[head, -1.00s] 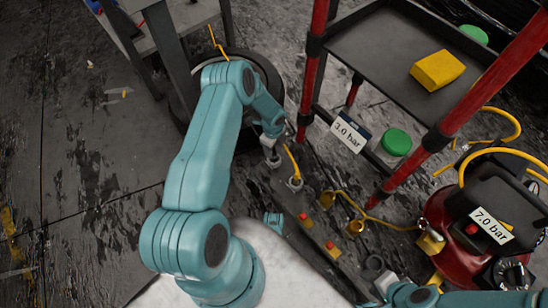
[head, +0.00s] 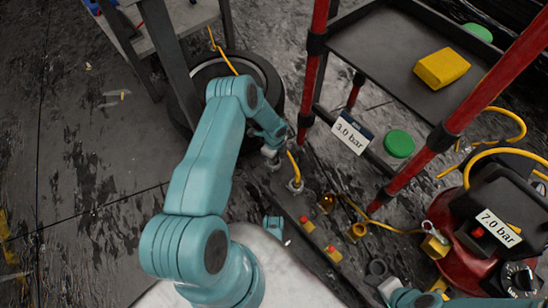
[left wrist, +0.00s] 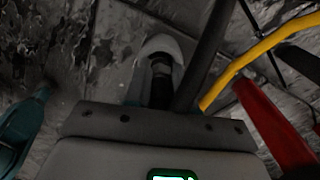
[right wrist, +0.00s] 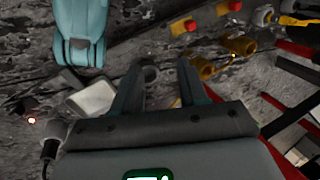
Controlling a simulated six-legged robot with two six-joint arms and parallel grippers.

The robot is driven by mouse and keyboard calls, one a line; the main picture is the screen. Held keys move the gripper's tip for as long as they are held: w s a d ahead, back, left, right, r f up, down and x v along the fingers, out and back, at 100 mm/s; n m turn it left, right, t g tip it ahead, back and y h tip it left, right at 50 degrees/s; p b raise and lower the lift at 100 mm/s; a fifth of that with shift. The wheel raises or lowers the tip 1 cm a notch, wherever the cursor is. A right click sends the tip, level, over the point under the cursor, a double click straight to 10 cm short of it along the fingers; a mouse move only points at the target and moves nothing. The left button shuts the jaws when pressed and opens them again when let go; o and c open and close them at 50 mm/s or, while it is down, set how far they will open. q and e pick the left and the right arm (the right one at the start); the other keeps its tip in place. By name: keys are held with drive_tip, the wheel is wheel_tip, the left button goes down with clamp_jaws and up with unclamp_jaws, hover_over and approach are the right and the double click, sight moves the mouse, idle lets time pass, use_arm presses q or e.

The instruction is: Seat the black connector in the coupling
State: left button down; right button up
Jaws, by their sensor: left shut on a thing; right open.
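My left gripper (head: 271,155) reaches down over the dark rail (head: 315,232), just left of a metal fitting with a yellow hose (head: 295,185). In the left wrist view my left gripper (left wrist: 160,95) is shut on a dark cylindrical piece, apparently the black connector (left wrist: 160,85). A pale rounded body (left wrist: 160,48) lies right beyond it, possibly the coupling. I cannot tell whether the two are touching or seated. In the head view the connector is not distinguishable. My right gripper (right wrist: 160,68) is open and empty, above the dark floor area.
Red buttons on yellow blocks (head: 307,226) and yellow rings (head: 357,231) sit along the rail. A red-post cart (head: 445,135) stands behind right, with a 3.0 bar sign (head: 350,132). A red compressor (head: 465,235) marked 7.0 bar stands at right. A tyre (head: 265,75) lies behind the left arm.

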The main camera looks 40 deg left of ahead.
use_arm(q)
wheel_tip(320, 180, up, 20)
drive_tip(key=p, duration=0.7)
use_arm(e)
wheel_tip(320, 180, up, 7)
drive_tip(key=s+a, duration=0.1)
drive_tip(key=shift+s+f+n+g, duration=0.15)
drive_tip(key=shift+s+n+g, duration=0.05)
drive_tip(key=shift+n+g, duration=0.1)
